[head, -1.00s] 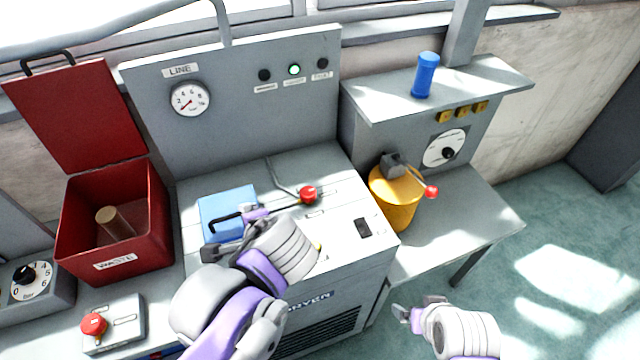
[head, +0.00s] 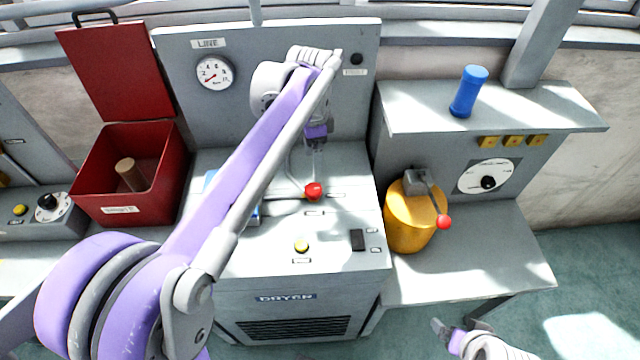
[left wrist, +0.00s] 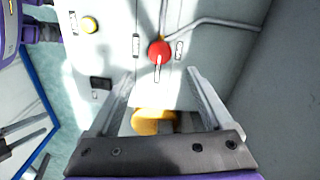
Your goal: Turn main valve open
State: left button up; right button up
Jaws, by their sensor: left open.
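A round red knob (head: 313,191) sits on the white dryer top, with a thin grey line running to it. No readable label shows which part is the main valve. In the left wrist view the red knob (left wrist: 159,52) has a pale slotted plate beside it. My left gripper (head: 316,148) is above and behind the knob in the head view, pointing down. In the left wrist view its two fingers (left wrist: 160,80) are spread and empty, with the knob beyond and between them, apart from it. My right gripper (head: 448,332) is low at the right, beside the bench; its jaws are unclear.
A yellow cylinder (head: 405,222) with a red-tipped lever (head: 443,221) stands right of the dryer. A blue cylinder (head: 468,92) is on the shelf. My left arm hides most of a blue box.

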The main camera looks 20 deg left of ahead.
aim_at(313, 188)
pick_arm(q)
notch_tip(313, 188, down, 10)
jog(key=shift+r+b, duration=0.1)
jog(key=shift+b, duration=0.3)
grip_shut()
dwell(0.3)
